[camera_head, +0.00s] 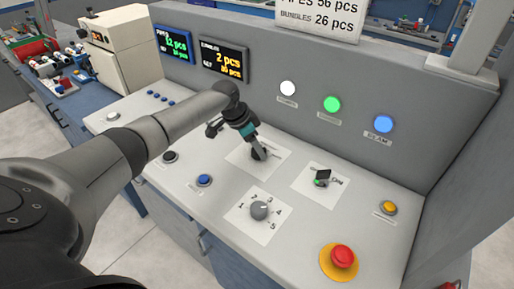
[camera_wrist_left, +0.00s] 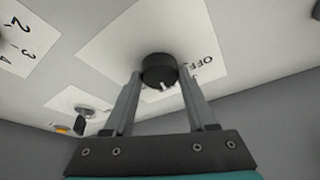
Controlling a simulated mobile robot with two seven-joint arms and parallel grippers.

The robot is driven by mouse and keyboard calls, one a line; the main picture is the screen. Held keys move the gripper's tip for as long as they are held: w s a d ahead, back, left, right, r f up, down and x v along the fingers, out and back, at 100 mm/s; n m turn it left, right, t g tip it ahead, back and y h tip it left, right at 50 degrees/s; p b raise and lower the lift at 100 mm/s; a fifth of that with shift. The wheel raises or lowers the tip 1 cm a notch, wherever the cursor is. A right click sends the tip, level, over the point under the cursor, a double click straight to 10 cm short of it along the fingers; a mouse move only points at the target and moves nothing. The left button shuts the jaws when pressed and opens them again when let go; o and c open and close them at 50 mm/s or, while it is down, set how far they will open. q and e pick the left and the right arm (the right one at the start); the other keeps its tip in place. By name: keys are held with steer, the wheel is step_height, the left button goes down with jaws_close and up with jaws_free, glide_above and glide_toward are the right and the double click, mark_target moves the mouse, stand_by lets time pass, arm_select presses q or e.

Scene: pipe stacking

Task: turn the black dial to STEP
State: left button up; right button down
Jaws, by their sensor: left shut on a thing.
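The black dial (camera_wrist_left: 158,67) sits on a white label plate (camera_wrist_left: 110,45) on the sloped console. In the left wrist view, my left gripper (camera_wrist_left: 160,88) has its two fingers on either side of the dial and is shut on it. The word OFF shows on the plate beside the dial, and a white mark shows on the dial's edge. Other words on the plate are hidden by the fingers. In the head view, my left gripper (camera_head: 257,152) points down onto the dial and covers most of it. My right gripper is in neither view.
A grey numbered knob (camera_head: 260,210) is in front of the dial, and a black key-like switch (camera_head: 322,177) is to its right. A red emergency button (camera_head: 342,256), a yellow button (camera_head: 389,208) and a blue button (camera_head: 204,180) are on the console. Two displays (camera_head: 222,60) stand behind.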

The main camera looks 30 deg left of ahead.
arm_select(q)
steer(key=shift+m, duration=0.5)
steer(key=shift+b, duration=0.3)
steer(key=o, duration=1.4)
steer(key=p+v, duration=0.2)
steer(key=v, duration=1.3)
steer(key=shift+w+a+r, duration=0.15)
steer(key=shift+a, duration=0.05)
